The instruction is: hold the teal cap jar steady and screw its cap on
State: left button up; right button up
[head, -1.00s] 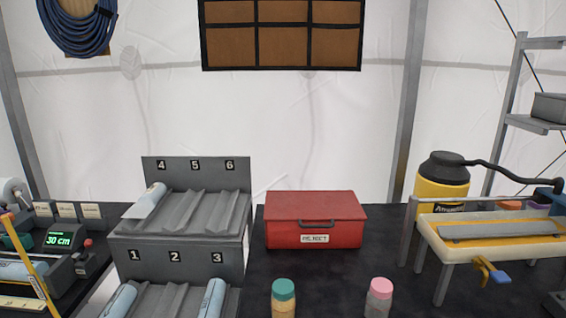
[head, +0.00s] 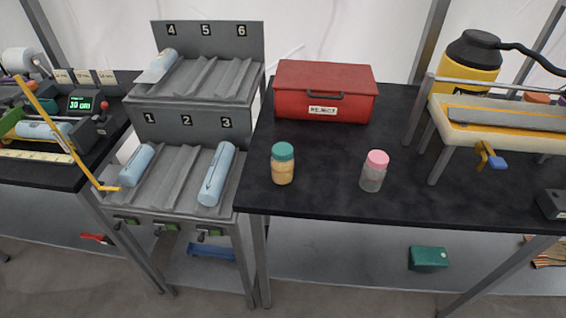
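The teal cap jar (head: 283,172) stands upright on the black table, left of its middle. Its body is pale yellow-orange and the teal cap (head: 283,151) sits on top. How tightly the cap is seated cannot be told. A second jar (head: 373,178) with a pink cap and a greyish clear body stands upright to its right, apart from it. Neither of my grippers is in the head view, and nothing touches either jar.
A red reject box (head: 325,103) stands behind the jars. A numbered grey rack (head: 185,118) with pale blue rolls is at left. A white frame stand (head: 500,120) and a yellow container (head: 467,68) are at right. The black table (head: 320,205) is clear around the jars.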

aim_at(282, 172)
jog(key=l+u, duration=0.2)
jog(key=l, duration=0.15)
jog(key=k+l+u, duration=0.2)
jog(key=l, duration=0.15)
jog(key=l+u, duration=0.2)
jog(key=l, duration=0.2)
jog(key=k+l+u, duration=0.2)
jog(key=l+u, duration=0.2)
jog(key=l, duration=0.25)
jog(key=k, duration=0.05)
